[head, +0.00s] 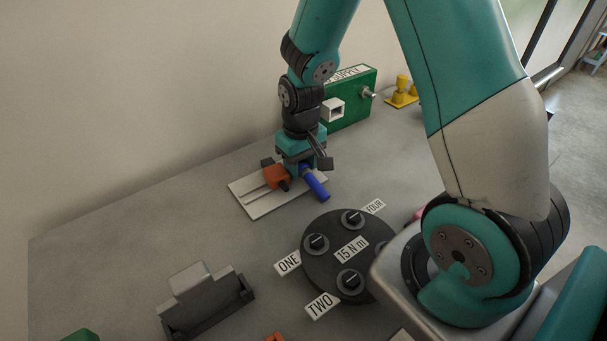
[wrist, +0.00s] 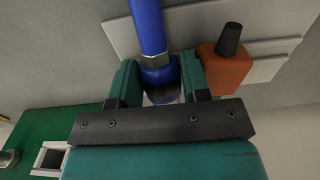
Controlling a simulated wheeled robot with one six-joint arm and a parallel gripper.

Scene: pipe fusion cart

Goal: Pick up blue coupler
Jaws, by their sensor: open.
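The blue coupler (head: 315,186) shows in the head view as a blue tube angled down to the right by the light plate. In the wrist view the blue coupler (wrist: 147,28) has a long blue tube, a metal nut and a rounded blue end. My gripper (head: 297,170) is low over the plate at the coupler. In the wrist view the two teal fingers of my gripper (wrist: 160,80) are open, one on each side of the coupler's rounded end. Whether either finger touches it I cannot tell. The far side of the coupler's end is hidden.
An orange block (wrist: 226,70) with a black knob sits close beside one finger, on the light slotted plate (head: 258,207). A green supply box (head: 350,108) stands just behind. A round black dial plate (head: 322,262) and a grey holder (head: 205,305) are nearer. Table at left is clear.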

